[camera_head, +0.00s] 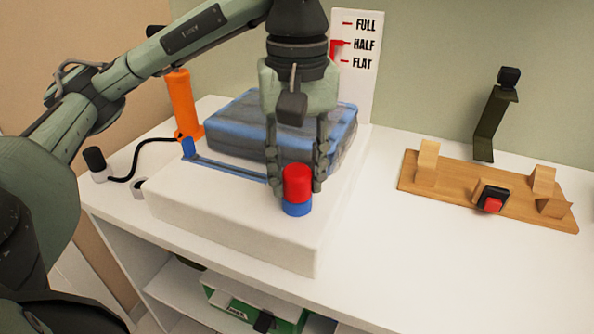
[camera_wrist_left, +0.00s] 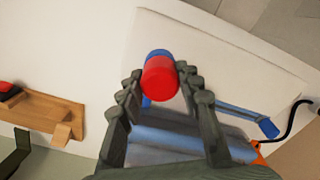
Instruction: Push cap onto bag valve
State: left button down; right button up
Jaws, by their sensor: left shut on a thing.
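A red cap (camera_head: 297,183) is held between the fingertips of my left gripper (camera_head: 296,178), which is shut on it. The blue valve (camera_head: 297,208) of the bag (camera_head: 235,118) shows directly below the cap in the head view. In the left wrist view, the cap (camera_wrist_left: 160,78) sits between the fingertips and partly covers the blue valve (camera_wrist_left: 158,54). I cannot tell whether the cap is seated or just touching. The clear-blue bag lies on a white block (camera_head: 230,222). My right gripper is not in view.
An orange pump (camera_head: 184,105) with a black hose (camera_head: 140,158) stands at the left. A FULL/HALF/FLAT gauge board (camera_head: 357,75) stands behind, its red marker near HALF. A wooden board (camera_head: 465,188) with posts and a red-and-black part (camera_head: 491,200) lies right. The table between is clear.

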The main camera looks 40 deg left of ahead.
aim_at(297, 170)
pick_arm(q)
jog(key=c, duration=1)
grip_release()
jog(key=shift+r, duration=6.05)
